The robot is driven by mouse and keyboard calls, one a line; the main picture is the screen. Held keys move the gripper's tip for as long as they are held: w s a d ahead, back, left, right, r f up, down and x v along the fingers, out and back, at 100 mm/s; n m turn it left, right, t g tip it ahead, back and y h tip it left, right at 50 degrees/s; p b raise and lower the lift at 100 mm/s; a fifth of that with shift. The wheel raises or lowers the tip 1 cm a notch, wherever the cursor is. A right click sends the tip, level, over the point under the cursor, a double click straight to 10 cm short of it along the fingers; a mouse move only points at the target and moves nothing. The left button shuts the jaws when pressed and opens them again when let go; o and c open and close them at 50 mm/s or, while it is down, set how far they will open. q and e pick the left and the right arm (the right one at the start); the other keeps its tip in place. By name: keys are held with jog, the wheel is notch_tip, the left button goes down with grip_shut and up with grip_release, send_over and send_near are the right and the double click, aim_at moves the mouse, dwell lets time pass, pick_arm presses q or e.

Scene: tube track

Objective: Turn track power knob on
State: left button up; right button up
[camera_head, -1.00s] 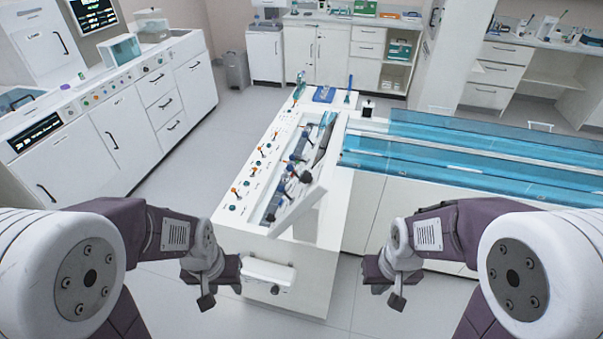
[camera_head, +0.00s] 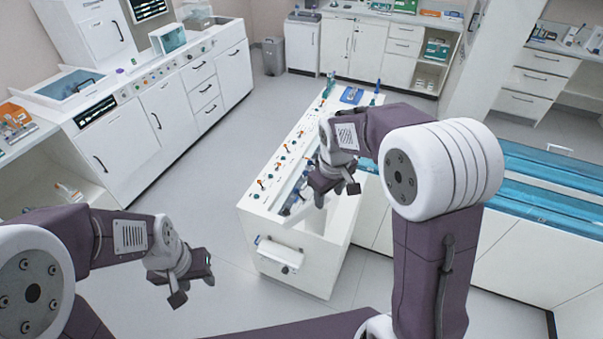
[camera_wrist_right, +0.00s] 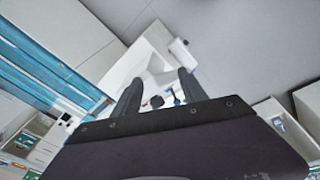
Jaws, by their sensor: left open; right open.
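The white console (camera_head: 316,262) stands in the middle, with a row of small orange and teal knobs (camera_head: 263,181) along its left top edge. I cannot tell which one is the track power knob. My right gripper (camera_head: 335,194) is open and empty above the console's near part, hiding some of its recess. In the right wrist view, its two dark fingers (camera_wrist_right: 160,88) are apart over the white console (camera_wrist_right: 147,62), with a small dark part (camera_wrist_right: 156,101) showing between them. My left gripper (camera_head: 192,283) is open and empty over the floor, left of the console.
A white box (camera_head: 280,254) sticks out from the console's front. Long blue-covered tanks (camera_head: 550,172) lie to the right. White cabinets (camera_head: 165,117) with a control panel line the left wall. The grey floor (camera_head: 215,200) between is clear.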

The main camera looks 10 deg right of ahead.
jog(key=w+a+r+n+h, duration=0.1)
jog(key=w+a+r+n, duration=0.2)
jog(key=w+r+n, duration=0.35)
jog(key=shift+m, duration=0.95)
jog(key=x, duration=0.3)
jog(key=p+x, duration=0.1)
jog(key=x, duration=0.3)
jog(key=p+x, duration=0.1)
jog(key=x, duration=0.3)
jog(key=shift+w+f, duration=0.1)
jog(key=shift+w, duration=0.35)
grip_shut()
